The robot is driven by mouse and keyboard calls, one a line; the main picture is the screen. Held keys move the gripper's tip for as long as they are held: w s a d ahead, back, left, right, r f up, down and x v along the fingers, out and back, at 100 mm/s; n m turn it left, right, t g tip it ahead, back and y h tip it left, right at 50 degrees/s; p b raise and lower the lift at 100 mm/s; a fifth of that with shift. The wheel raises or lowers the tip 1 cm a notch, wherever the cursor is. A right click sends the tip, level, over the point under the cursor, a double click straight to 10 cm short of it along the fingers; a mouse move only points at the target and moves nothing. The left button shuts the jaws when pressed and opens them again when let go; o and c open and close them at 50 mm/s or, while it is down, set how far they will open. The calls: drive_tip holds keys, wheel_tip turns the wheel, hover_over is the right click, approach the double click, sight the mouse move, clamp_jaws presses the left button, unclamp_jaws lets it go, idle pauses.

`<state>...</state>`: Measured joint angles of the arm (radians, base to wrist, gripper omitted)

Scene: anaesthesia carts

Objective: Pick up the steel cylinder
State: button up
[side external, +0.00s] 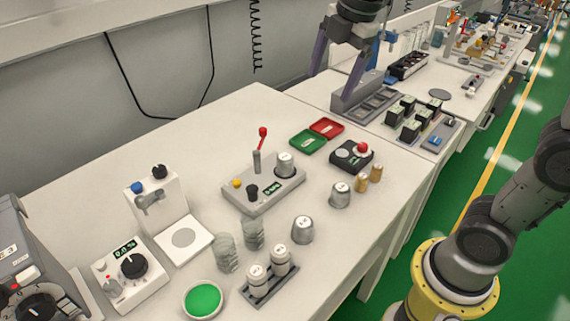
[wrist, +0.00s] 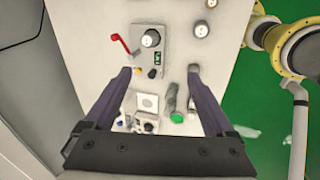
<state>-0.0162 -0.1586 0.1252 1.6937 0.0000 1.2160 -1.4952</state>
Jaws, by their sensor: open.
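Several steel cylinders with pale tops show in the side view. One stands on a grey control unit (side external: 264,188), and this steel cylinder (side external: 285,165) also shows in the wrist view (wrist: 150,38). Another steel cylinder (side external: 340,195) stands on the table to its right and shows in the wrist view (wrist: 201,29). A third steel cylinder (side external: 302,230) stands nearer the front. I cannot tell which one the task means. My gripper (side external: 336,80) is open and empty, high above the table toward the back. Its fingers (wrist: 159,70) spread wide in the wrist view.
A red lever (side external: 262,137) rises from the control unit. Two more cylinders stand in a dark rack (side external: 270,290) beside a green dish (side external: 203,299). Two brass pieces (side external: 368,177), a black box with a red knob (side external: 352,156) and red and green trays (side external: 309,140) stand nearby.

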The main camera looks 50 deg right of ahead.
drive_tip(key=w+f+n+g, duration=0.1)
drive_tip(key=w+f+n, duration=0.15)
drive_tip(key=w, duration=0.45)
drive_tip(key=g, duration=0.1)
hover_over(285, 156)
wheel_tip(285, 156, down, 5)
drive_tip(key=shift+g, duration=0.5)
drive_tip(key=f, duration=1.1)
drive_tip(key=shift+w, duration=0.35)
drive_tip(key=shift+f, duration=0.6)
drive_tip(key=f, duration=0.2)
drive_tip(key=s+f, duration=0.1)
drive_tip(key=f, duration=0.1)
drive_tip(key=shift+w+f, duration=0.1)
drive_tip(key=shift+f, duration=0.55)
drive_tip(key=shift+r, duration=0.1)
clamp_jaws()
